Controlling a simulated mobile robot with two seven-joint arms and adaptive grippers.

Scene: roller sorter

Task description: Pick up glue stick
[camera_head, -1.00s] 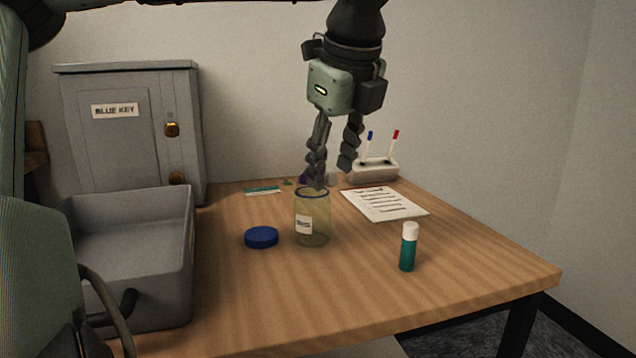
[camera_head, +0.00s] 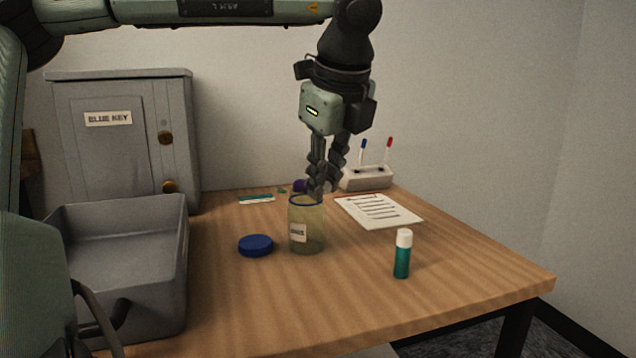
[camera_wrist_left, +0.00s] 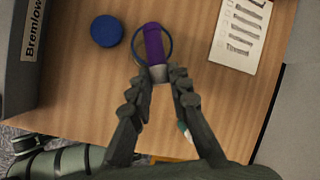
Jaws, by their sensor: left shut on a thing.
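A teal glue stick with a white cap (camera_head: 402,254) stands upright at the front right of the table, apart from my left gripper. My left gripper (camera_head: 316,194) points down over the back of a clear jar (camera_head: 312,236) with a blue rim. In the left wrist view its fingers (camera_wrist_left: 160,76) are shut on the pale end of a purple stick (camera_wrist_left: 153,42), which overlaps the jar's rim in that view. I cannot tell whether the purple stick is inside the rim or behind it. In the head view the fingers hide most of it. My right gripper is not in view.
A blue lid (camera_head: 256,245) lies left of the jar. A grey bin (camera_head: 125,209) and a "BLUE KEY" cabinet (camera_head: 106,165) stand at the left. A printed sheet (camera_head: 397,215) and a pen holder (camera_head: 368,181) are at the back right. The front right tabletop is mostly clear.

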